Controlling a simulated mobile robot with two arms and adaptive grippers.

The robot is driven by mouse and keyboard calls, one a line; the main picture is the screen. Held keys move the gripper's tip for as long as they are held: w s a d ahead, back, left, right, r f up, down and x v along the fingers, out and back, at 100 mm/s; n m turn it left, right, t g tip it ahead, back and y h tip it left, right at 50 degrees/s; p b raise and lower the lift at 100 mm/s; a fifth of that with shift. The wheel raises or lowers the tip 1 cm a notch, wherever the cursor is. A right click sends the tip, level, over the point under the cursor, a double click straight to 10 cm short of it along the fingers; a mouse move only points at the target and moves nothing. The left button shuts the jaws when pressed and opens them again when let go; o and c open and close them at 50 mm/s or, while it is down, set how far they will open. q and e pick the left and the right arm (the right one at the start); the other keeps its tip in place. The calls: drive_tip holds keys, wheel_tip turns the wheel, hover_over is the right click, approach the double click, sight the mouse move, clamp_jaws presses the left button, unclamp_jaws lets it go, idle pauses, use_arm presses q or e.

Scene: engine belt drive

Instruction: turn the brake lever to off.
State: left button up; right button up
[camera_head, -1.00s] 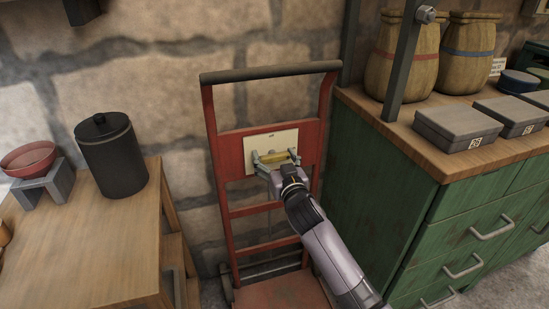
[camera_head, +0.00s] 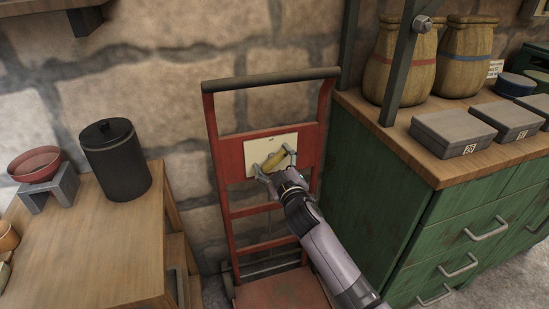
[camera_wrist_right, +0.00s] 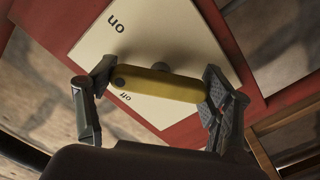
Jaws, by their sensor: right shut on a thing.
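The yellow brake lever (camera_head: 274,160) is mounted on a cream plate (camera_head: 258,146) on the red hand truck (camera_head: 230,158). In the head view the lever slants, its right end higher. My right gripper (camera_head: 275,164) is shut on the lever, with its fingers at the lever's two ends. The right wrist view shows the lever (camera_wrist_right: 165,84) between the fingers of my right gripper (camera_wrist_right: 158,92). There the "on" mark (camera_wrist_right: 115,26) is clear of the lever, and the "off" mark (camera_wrist_right: 125,97) lies close beside its left part. My left gripper is not in view.
A green cabinet (camera_head: 370,190) stands close on the right, with grey boxes (camera_head: 452,131) and sacks on top. A wooden table (camera_head: 90,245) with a black canister (camera_head: 116,165) and a red bowl (camera_head: 34,164) stands on the left. A stone wall is behind.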

drive_tip(key=n+p, duration=0.1)
drive_tip(key=n, duration=0.3)
drive_tip(key=shift+n, duration=0.3)
drive_tip(key=n, duration=0.6)
drive_tip(key=shift+p, duration=0.4)
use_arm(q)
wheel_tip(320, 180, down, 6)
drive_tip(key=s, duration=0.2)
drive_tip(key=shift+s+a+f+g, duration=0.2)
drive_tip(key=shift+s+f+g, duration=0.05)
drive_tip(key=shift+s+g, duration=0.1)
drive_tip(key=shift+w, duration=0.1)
use_arm(e)
drive_tip(key=shift+f, duration=0.1)
drive_tip(key=o, duration=1.2)
drive_tip(key=shift+c, duration=0.2)
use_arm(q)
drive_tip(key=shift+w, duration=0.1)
use_arm(e)
drive_tip(key=v, duration=1.2)
